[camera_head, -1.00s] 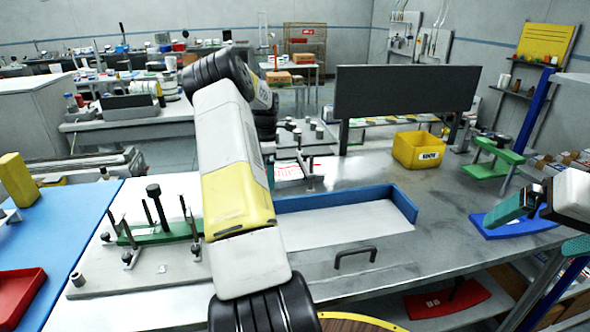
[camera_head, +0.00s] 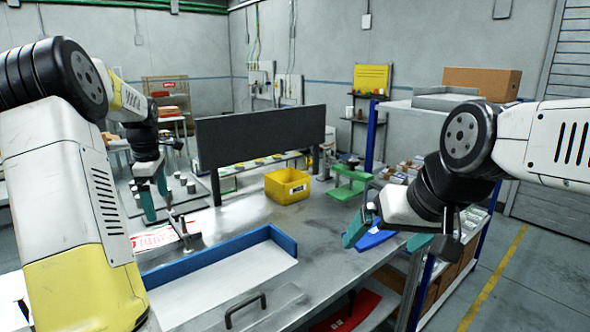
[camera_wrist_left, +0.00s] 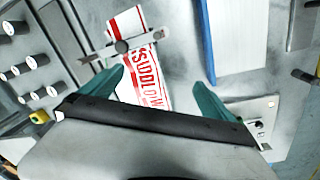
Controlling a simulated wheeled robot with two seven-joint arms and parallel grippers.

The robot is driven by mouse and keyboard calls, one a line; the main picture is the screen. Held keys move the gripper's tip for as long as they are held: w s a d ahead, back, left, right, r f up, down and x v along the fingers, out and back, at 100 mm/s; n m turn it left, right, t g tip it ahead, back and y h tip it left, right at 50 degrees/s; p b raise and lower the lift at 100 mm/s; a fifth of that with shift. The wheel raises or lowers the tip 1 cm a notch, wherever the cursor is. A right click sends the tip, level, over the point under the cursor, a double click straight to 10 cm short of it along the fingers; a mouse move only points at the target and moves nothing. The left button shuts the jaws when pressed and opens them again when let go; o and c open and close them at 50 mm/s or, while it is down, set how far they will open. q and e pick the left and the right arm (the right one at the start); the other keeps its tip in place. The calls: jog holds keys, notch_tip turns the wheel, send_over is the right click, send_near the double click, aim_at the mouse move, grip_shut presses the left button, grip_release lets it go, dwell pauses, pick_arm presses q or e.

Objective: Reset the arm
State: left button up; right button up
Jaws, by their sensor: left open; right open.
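My left gripper (camera_head: 156,203) hangs over the far left part of the bench in the head view, its green fingers apart and empty. In the left wrist view its fingers (camera_wrist_left: 163,82) are spread above a white sheet with red lettering (camera_wrist_left: 140,50). The sheet (camera_head: 150,240) lies on the bench by a metal clamp (camera_head: 183,230). My right gripper (camera_head: 385,240) is at the right edge of the bench, open and empty, in front of a blue tray (camera_head: 372,238) that it partly hides.
A blue-walled tray (camera_head: 225,270) lies on the bench. A yellow bin (camera_head: 287,185) stands behind it, below a dark panel (camera_head: 262,135). A green fixture (camera_head: 348,183) stands right of the bin. Shelves with boxes are at the right. Bare bench lies between the trays.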

pick_arm(q)
jog(key=s+d+r+m+t, duration=0.1)
jog(key=s+d+r+m, duration=0.45)
jog(key=d, duration=0.25)
jog(key=s+d+r+m+t, duration=0.2)
jog(key=s+d+r+m, duration=0.3)
jog(key=d, duration=0.3)
jog(key=s+d+f+m+t+h, duration=0.1)
jog(key=s+d+m, duration=0.4)
jog(key=s, duration=0.3)
jog(key=s+d+f+m+t+h, duration=0.1)
jog(key=s+d+m, duration=0.3)
jog(key=s, duration=0.4)
jog(key=shift+s+d+f+m+h, duration=0.2)
jog(key=shift+d+f+m+h, duration=0.15)
jog(key=shift+f+m, duration=0.3)
